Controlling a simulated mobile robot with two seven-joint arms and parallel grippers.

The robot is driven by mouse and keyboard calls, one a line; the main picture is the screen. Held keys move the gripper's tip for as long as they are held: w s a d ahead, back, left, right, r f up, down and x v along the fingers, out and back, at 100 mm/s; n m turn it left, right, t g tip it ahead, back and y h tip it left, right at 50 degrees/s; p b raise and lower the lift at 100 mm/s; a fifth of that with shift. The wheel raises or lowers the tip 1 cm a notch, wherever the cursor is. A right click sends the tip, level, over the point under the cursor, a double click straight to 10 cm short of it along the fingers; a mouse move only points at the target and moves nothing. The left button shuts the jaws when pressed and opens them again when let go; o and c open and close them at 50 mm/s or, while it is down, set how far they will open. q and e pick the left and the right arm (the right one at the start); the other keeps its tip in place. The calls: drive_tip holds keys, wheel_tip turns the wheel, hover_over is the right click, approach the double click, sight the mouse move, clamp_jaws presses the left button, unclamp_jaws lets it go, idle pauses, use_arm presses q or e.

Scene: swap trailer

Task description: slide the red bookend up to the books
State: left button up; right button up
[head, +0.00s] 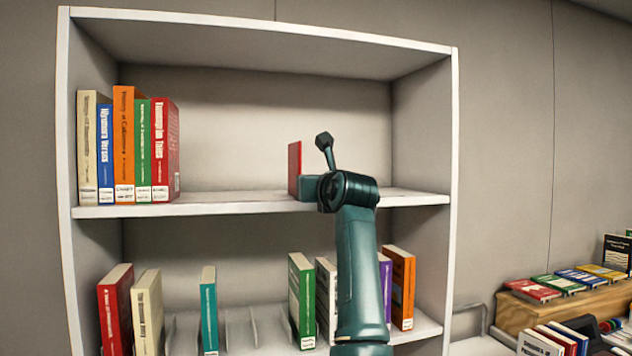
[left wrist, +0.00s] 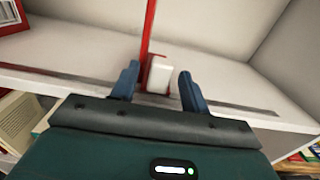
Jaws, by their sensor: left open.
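The red bookend (head: 295,168) stands upright on the upper shelf, right of the row of books (head: 128,150), with a wide bare gap between them. My left gripper (head: 306,188) is at its right side, low over the shelf. In the left wrist view, the gripper (left wrist: 158,82) is open, and the thin red bookend plate (left wrist: 148,32) shows between and beyond its fingers, nearer the left one. A small white block with a red edge (left wrist: 160,74) shows beside the plate; I cannot tell whether the fingers touch anything. My right gripper is not in view.
The upper shelf (head: 235,203) is clear between books and bookend. Its side walls and the board above bound the space. Several books stand on the lower shelf (head: 265,340). More books lie on a wooden stand (head: 520,315) at the right.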

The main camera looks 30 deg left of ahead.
use_arm(q)
drive_tip(key=shift+c, duration=0.5)
clamp_jaws()
